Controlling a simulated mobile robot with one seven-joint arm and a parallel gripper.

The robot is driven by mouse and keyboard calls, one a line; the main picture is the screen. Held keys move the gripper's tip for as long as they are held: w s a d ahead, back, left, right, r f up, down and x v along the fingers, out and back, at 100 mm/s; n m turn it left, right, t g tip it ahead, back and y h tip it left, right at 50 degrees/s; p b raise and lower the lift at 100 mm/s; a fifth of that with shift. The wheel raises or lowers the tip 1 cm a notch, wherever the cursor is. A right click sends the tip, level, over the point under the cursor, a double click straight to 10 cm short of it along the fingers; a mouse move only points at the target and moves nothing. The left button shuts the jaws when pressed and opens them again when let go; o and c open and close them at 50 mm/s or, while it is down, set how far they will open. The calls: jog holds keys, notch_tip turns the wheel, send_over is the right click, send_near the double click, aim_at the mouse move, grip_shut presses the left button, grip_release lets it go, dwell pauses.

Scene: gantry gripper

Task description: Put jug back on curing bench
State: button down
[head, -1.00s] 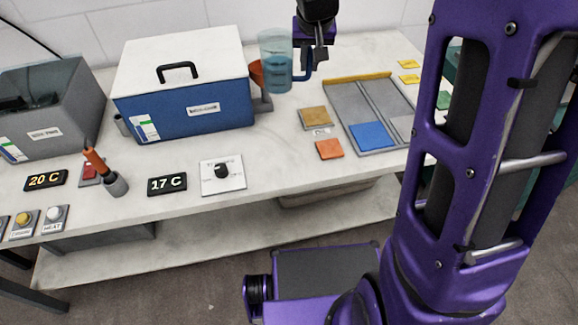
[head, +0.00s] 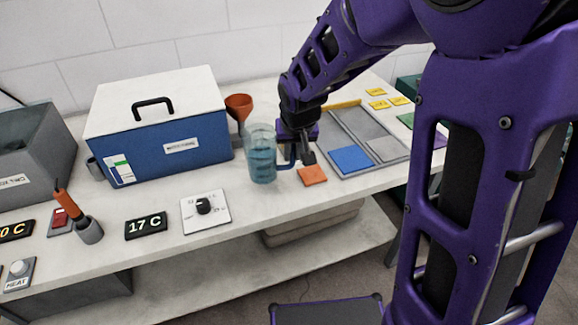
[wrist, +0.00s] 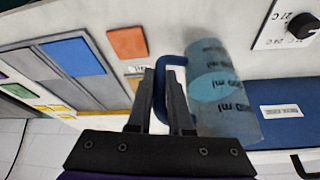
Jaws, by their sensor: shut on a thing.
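The jug (head: 262,160) is a clear cup with blue liquid and a blue handle. It is upright in the head view, over the front part of the pale curing bench (head: 185,240). I cannot tell whether its base touches the bench top. My gripper (head: 300,158) is to the right of the jug and shut on its handle. In the wrist view the fingers (wrist: 168,92) close around the blue handle (wrist: 160,85), with the jug's measuring marks (wrist: 220,85) visible beside them.
A blue box with a white lid (head: 160,130) and an orange funnel (head: 239,106) stand behind the jug. A dial plate (head: 205,212) lies to its left. An orange square (head: 312,175) and a grey tray (head: 385,125) lie to its right. The bench's front edge is close.

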aim_at(293, 164)
jog(key=shift+f+b, duration=0.45)
jog(key=shift+f, duration=1.5)
jog(key=shift+f, duration=0.15)
jog(key=c, duration=0.8)
grip_release()
jog(key=shift+c, duration=0.2)
jog(key=shift+s+r, duration=0.15)
jog(key=shift+r, duration=0.45)
jog(key=p+v, duration=0.2)
jog(key=v, duration=0.9)
jog(key=shift+p, duration=0.35)
